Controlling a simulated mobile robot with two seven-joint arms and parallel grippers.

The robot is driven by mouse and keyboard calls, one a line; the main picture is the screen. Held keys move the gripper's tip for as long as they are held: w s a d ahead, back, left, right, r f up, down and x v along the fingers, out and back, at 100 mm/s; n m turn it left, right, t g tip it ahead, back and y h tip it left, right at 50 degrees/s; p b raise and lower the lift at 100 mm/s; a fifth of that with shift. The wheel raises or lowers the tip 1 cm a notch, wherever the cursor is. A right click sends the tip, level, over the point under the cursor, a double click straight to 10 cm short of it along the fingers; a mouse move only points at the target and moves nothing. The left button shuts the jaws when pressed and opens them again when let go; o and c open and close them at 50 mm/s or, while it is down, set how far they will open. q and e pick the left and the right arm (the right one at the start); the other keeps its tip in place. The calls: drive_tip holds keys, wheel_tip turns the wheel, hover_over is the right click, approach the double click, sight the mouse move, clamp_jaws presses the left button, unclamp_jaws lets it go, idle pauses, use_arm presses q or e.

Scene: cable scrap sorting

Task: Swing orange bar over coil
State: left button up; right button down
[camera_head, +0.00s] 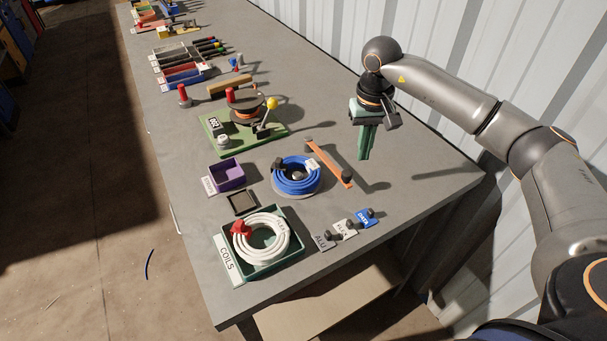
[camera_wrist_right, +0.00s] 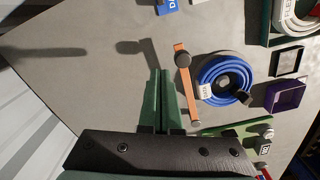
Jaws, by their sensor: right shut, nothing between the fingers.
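My right gripper (camera_head: 364,156) has green fingers and points down above the table, to the right of the bar. Its fingers (camera_wrist_right: 161,76) are shut and empty. My left gripper is not in view.
A green tray marked COILS (camera_head: 225,262) holds a white coil (camera_head: 261,238). A purple box (camera_head: 228,174), a black tray (camera_head: 241,203) and a green board with a spool (camera_head: 215,125) stand nearby. Small label blocks (camera_head: 345,229) lie near the front edge. The table's right side is clear.

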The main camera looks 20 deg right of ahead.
wheel_tip(320, 180, down, 5)
drive_tip(key=b, duration=0.3)
drive_tip(key=shift+r, duration=0.1)
drive_tip(key=shift+a+p, duration=0.8)
drive_tip(key=shift+a, duration=2.4)
drive_tip(key=shift+w+a, duration=0.2)
drive_tip(key=shift+a, duration=1)
drive_tip(key=a, duration=0.2)
drive_tip(key=w+a+b, duration=0.1)
drive_tip(key=a, duration=0.1)
drive_tip(key=shift+w, duration=0.2)
drive_tip(key=shift+w+a, duration=0.5)
drive_tip(key=shift+a, duration=0.25)
